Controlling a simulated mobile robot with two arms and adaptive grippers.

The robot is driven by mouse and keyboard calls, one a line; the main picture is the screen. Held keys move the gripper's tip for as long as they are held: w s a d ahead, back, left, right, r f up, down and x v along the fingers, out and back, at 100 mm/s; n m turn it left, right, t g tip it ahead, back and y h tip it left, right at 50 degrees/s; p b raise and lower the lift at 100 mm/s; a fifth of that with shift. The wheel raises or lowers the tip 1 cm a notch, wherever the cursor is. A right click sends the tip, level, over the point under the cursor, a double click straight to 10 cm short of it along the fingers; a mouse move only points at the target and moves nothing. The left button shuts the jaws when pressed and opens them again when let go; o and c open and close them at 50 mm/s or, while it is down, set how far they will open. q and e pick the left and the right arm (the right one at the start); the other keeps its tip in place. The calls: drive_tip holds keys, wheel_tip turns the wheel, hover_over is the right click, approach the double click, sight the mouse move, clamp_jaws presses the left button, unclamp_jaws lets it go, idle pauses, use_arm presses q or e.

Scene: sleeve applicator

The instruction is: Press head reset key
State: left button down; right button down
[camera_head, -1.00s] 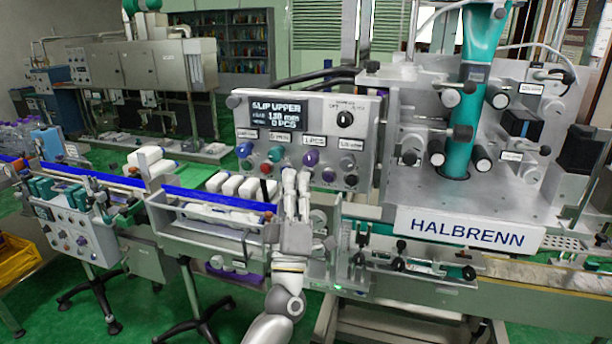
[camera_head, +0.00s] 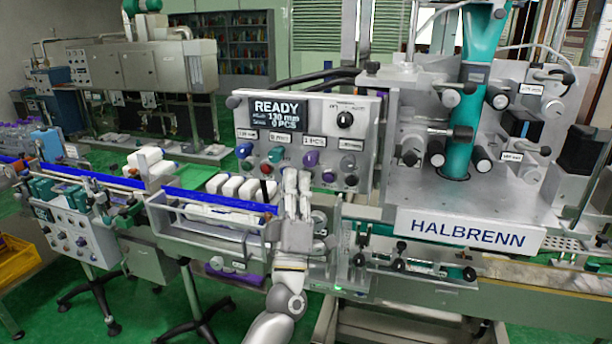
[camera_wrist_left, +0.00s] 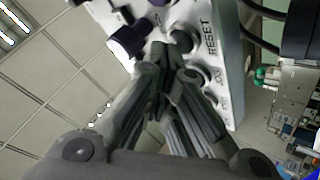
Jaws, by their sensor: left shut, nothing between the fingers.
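The grey control panel (camera_head: 365,120) of the HALBRENN machine carries a dark display (camera_head: 277,115), which reads READY, 130 mm and 0 PCS. My left gripper (camera_head: 297,176) is shut and empty, with its fingers up in front of the panel's lower button row. My right gripper is not in view.
A purple knob (camera_wrist_left: 127,41) sits close to the fingertips. On the panel a black rotary switch (camera_head: 344,119) is at the upper right. White packs (camera_head: 231,187) stand on the conveyor left of my gripper. A clear-walled tray (camera_head: 215,227) lies below them.

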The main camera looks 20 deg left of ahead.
use_arm(q)
drive_tip(key=shift+s+p, duration=0.3)
drive_tip(key=shift+s, duration=0.45)
drive_tip(key=s+p, duration=0.2)
drive_tip(key=s, duration=0.3)
drive_tip(key=shift+a, duration=0.1)
drive_tip(key=shift+f, duration=0.15)
idle(0.3)
